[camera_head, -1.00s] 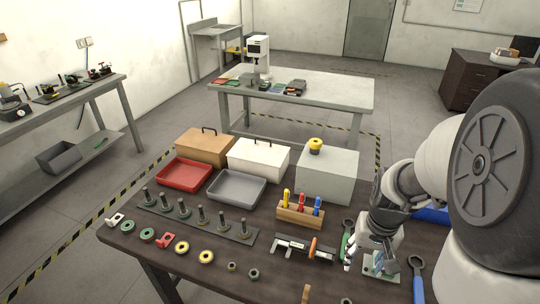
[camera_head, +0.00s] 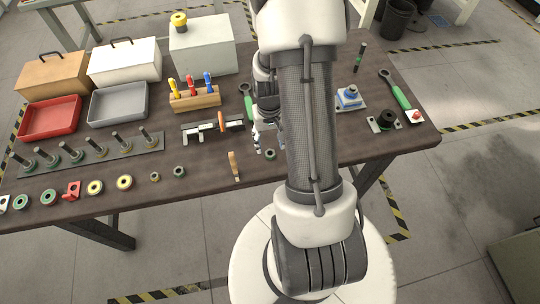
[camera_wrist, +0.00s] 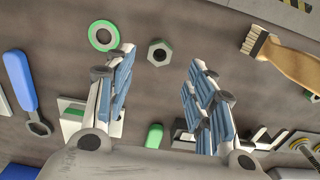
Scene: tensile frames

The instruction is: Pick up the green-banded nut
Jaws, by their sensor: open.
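A small hex nut with a greenish tint (camera_wrist: 160,52) lies on the dark table. In the wrist view it shows between and slightly beyond my open fingers. The same nut shows in the head view (camera_head: 270,154), just right of my gripper tips and close to my arm. My gripper (camera_wrist: 162,60) is open and empty, pointing down over the table; it also shows in the head view (camera_head: 259,148), partly hidden by my arm. Another small greenish nut (camera_head: 180,171) lies farther left, beside a yellowish nut (camera_head: 155,176).
A green ring (camera_wrist: 104,35) lies beside the nut in the wrist view. A wooden-handled brush (camera_head: 234,166) lies left of my gripper. A blue-handled wrench (camera_wrist: 22,85) lies at the wrist view's left.

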